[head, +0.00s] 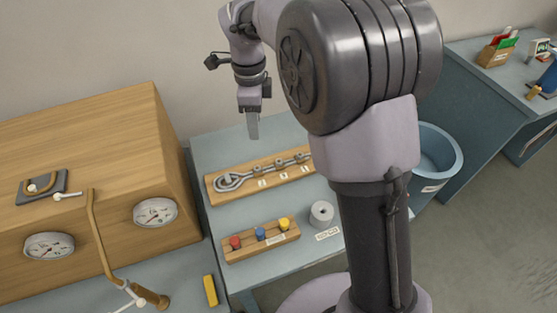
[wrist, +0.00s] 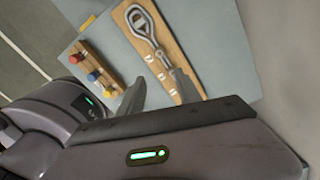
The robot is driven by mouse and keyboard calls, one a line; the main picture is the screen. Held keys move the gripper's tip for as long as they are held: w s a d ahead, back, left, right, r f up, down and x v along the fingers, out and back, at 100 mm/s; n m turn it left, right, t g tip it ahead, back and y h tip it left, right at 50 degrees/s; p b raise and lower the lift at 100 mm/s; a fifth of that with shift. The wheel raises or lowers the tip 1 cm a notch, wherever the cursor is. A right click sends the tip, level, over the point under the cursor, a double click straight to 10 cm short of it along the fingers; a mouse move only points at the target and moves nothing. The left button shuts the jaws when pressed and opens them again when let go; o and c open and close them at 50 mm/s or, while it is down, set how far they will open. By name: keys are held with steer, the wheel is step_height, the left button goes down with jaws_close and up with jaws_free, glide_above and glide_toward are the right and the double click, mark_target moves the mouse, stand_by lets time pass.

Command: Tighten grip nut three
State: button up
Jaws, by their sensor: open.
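A wooden board (head: 225,190) lies on the blue-grey table, with a metal eye (head: 230,181) at its left end and a rod or rope running right. Three small clamps with white labels sit along it. The third clamp (head: 300,158) is the rightmost, close to my arm's outline; its nut is too small to make out. My gripper (head: 253,128) is open and empty, above and behind the board, touching nothing. In the wrist view the board (wrist: 167,38) and eye (wrist: 138,18) show beyond my open fingers (wrist: 160,92); a finger partly covers the clamp end.
A wooden block with red, blue and yellow knobs (head: 262,241) stands in front of the board, beside a grey roll (head: 321,213). A wooden cabinet with gauges (head: 155,212) rises at left. A blue bin (head: 437,150) stands right. The table's back left is clear.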

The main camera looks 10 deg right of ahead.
steer(key=m+p, duration=0.5)
steer(key=m, duration=2.7)
glide_above(279, 161)
step_height(279, 161, down, 18)
steer(key=b, duration=0.5)
steer(key=shift+r, duration=0.25)
jaws_close()
